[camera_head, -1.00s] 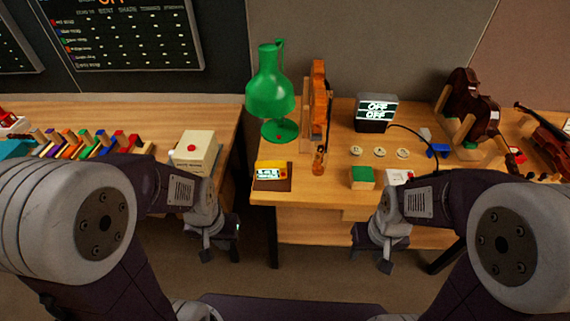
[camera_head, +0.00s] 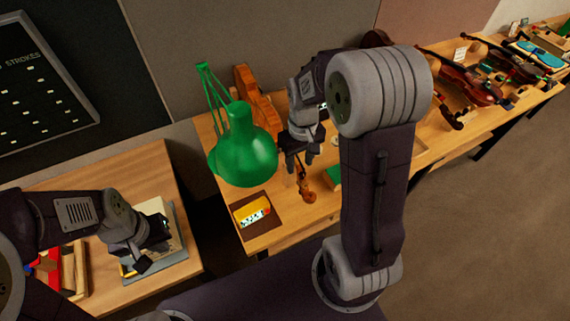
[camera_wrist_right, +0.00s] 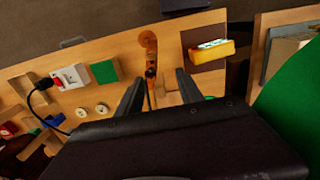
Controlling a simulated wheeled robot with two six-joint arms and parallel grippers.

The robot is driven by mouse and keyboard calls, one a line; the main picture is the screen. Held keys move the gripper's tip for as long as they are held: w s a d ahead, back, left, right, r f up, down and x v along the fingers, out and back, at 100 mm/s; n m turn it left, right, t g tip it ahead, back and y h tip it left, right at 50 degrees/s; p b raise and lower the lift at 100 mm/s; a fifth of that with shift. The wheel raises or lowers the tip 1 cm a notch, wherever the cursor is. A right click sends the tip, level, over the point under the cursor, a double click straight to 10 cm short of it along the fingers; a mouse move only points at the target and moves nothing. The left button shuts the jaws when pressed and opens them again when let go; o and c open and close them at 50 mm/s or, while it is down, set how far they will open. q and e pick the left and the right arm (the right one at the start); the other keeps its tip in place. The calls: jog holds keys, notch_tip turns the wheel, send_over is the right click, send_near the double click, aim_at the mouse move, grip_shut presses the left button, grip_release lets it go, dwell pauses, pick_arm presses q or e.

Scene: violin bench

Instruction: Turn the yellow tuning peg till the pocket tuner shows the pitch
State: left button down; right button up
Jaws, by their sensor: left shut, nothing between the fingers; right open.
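The pocket tuner (camera_head: 252,212) is a yellow box with a lit display on a dark mat near the bench's front edge; its readout is too small to read. It also shows in the right wrist view (camera_wrist_right: 211,52). A violin neck with a scroll (camera_head: 307,184) stands right of the tuner, and also shows in the right wrist view (camera_wrist_right: 149,58). I cannot make out the yellow peg on it. My right gripper (camera_head: 300,163) is open, close above and behind the scroll. In the wrist view the scroll lies between and beyond the fingers. My left gripper (camera_head: 143,263) is shut and empty over the left bench.
A green lamp (camera_head: 246,150) stands close left of my right gripper. A violin body (camera_head: 256,92) is behind it. A green block (camera_wrist_right: 105,71) and a white box with a red button (camera_wrist_right: 70,77) sit beside the scroll. A gap separates the two benches.

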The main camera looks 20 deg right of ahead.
aim_at(306, 182)
jog(key=f, duration=0.2)
jog(key=s+f, duration=0.1)
jog(key=d+f+p, duration=0.1)
jog(key=f, duration=0.1)
jog(key=shift+s+d+f, duration=0.1)
jog(key=shift+s+f, duration=0.2)
jog(key=shift+s+d+f, duration=0.1)
jog(key=shift+d+f, duration=0.1)
jog(key=shift+f, duration=0.95)
jog(key=shift+s+d+f, duration=0.2)
jog(key=shift+s+f, duration=0.05)
jog(key=shift+f, duration=0.05)
jog(key=shift+w+a, duration=0.1)
jog(key=shift+a, duration=0.05)
jog(key=shift+c, duration=0.3)
jog(key=shift+w+a, duration=0.1)
jog(key=c, duration=0.5)
grip_shut()
pick_arm(q)
jog(key=shift+s+d+r, duration=0.35)
jog(key=shift+s+r, duration=0.1)
jog(key=shift+r, duration=0.15)
jog(key=shift+s+d+r, duration=0.35)
jog(key=shift+s+r, duration=0.05)
jog(key=shift+r, duration=0.2)
